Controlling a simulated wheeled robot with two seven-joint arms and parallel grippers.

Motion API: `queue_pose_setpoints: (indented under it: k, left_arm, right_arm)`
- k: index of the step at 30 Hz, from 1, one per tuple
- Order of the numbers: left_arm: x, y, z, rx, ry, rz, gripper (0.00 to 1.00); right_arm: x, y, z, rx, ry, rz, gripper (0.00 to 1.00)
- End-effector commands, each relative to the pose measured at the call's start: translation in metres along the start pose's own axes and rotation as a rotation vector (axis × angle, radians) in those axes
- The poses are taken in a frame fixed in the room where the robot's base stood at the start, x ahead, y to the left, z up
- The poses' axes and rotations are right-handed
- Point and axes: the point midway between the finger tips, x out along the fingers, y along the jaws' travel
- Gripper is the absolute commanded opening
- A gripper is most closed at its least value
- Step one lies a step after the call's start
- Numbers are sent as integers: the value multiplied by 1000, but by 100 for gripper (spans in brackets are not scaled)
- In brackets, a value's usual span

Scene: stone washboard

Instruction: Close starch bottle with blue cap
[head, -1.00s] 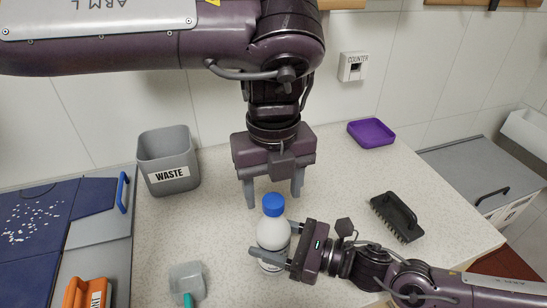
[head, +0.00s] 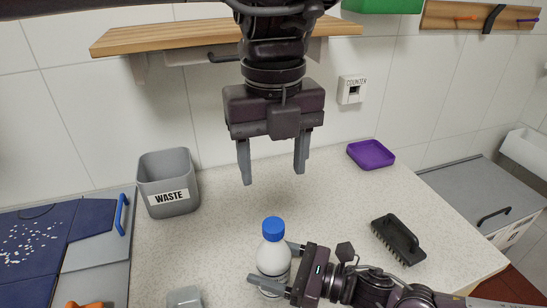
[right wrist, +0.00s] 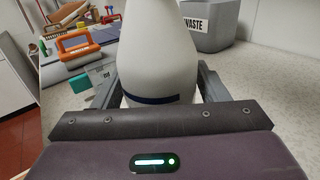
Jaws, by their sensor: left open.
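The white starch bottle (head: 273,259) stands upright on the counter with the blue cap (head: 273,228) seated on its neck. I cannot tell how tightly the cap is on. My right gripper (head: 279,268) comes from the right with its fingers on both sides of the bottle's body, shut on it. The right wrist view shows the bottle (right wrist: 158,60) between the fingers, with its top out of frame. My left gripper (head: 272,178) is open and empty, pointing down above the cap and clear of it.
A grey waste bin (head: 167,183) stands at the back left and a purple tray (head: 371,154) at the back right. A black brush (head: 398,239) lies right of the bottle, near my right arm. A wooden shelf (head: 160,37) is on the wall behind my left arm.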

Motion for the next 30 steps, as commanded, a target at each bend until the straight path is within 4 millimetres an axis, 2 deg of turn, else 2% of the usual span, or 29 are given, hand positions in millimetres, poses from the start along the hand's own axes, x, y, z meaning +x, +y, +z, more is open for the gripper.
queue_pose_setpoints:
  k: [1, 3, 14, 24, 30]
  left_arm:
    - [0, 0, 0, 0, 0, 0, 58]
    - [0, 0, 0, 0, 0, 0, 58]
    - [2, 0, 0, 0, 0, 0, 58]
    - [18, 0, 0, 0, 0, 0, 58]
    - [23, 0, 0, 0, 0, 0, 58]
  right_arm:
    - [0, 0, 0, 0, 0, 0, 74]
    - [0, 0, 0, 0, 0, 0, 83]
    - [-5, -1, -1, 0, 1, -2, 84]
    - [-54, -1, -3, -1, 2, -3, 84]
    - [-74, -1, -1, 0, 1, -2, 84]
